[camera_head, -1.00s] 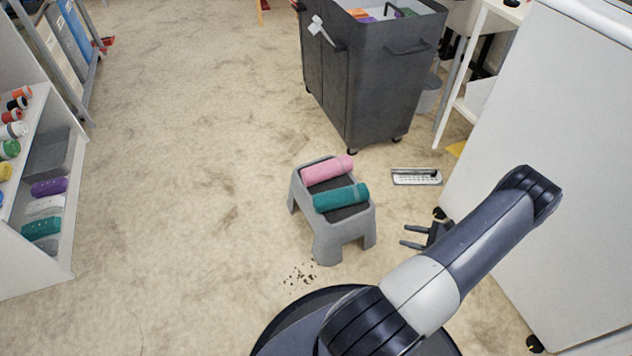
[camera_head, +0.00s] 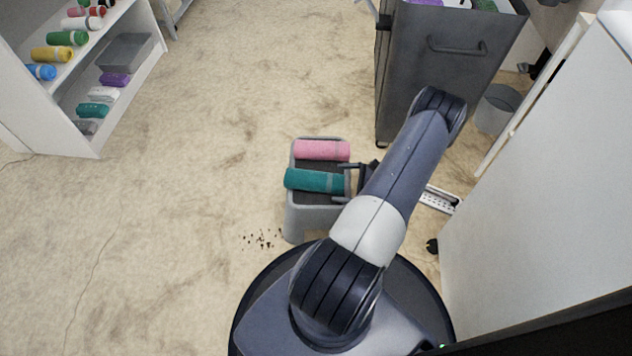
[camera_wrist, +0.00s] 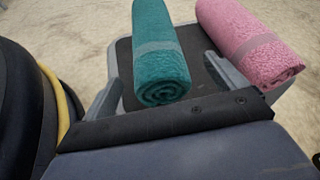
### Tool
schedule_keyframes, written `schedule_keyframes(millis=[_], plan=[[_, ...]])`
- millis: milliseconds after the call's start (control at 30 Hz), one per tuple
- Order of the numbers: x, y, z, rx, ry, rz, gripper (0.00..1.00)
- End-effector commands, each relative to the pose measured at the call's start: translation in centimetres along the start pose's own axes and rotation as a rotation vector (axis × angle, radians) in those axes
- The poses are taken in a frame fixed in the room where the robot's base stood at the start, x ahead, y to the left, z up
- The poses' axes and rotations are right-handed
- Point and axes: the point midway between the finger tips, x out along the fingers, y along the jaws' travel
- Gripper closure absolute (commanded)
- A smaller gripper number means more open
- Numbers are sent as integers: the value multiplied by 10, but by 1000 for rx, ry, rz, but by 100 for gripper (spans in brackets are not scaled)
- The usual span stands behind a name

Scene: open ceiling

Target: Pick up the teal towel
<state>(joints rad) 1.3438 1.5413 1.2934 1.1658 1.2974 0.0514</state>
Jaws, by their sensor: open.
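The teal towel (camera_head: 314,181) is rolled, with a paler band near one end, and lies across the top of a grey step stool (camera_head: 300,222). A rolled pink towel (camera_head: 321,150) lies beside it on the stool, apart from it. My gripper (camera_head: 342,183) is open at the right end of the teal towel. In the wrist view, my gripper (camera_wrist: 164,84) has one finger left of the teal towel (camera_wrist: 158,55) and the other in the gap between it and the pink towel (camera_wrist: 250,45). Whether the fingers are level with the towel, I cannot tell.
A dark grey wheeled bin (camera_head: 445,75) stands behind my arm. A white cabinet (camera_head: 550,200) is close on the right. A shelf (camera_head: 130,75) with rolled towels stands at the left. Dark crumbs (camera_head: 263,239) lie left of the stool. The floor at left is clear.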

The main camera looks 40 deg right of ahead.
Motion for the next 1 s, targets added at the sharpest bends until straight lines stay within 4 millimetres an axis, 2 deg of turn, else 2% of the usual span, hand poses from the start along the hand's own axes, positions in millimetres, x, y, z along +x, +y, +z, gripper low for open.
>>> schedule_keyframes(millis=[100, 233, 567, 1000], plan=[[22, 6, 0, 1, -1, 5, 8], [38, 5, 1, 0, -1, 3, 8], [43, 5, 3, 1, 1, 0, 9], [43, 5, 2, 1, 0, 0, 45]])
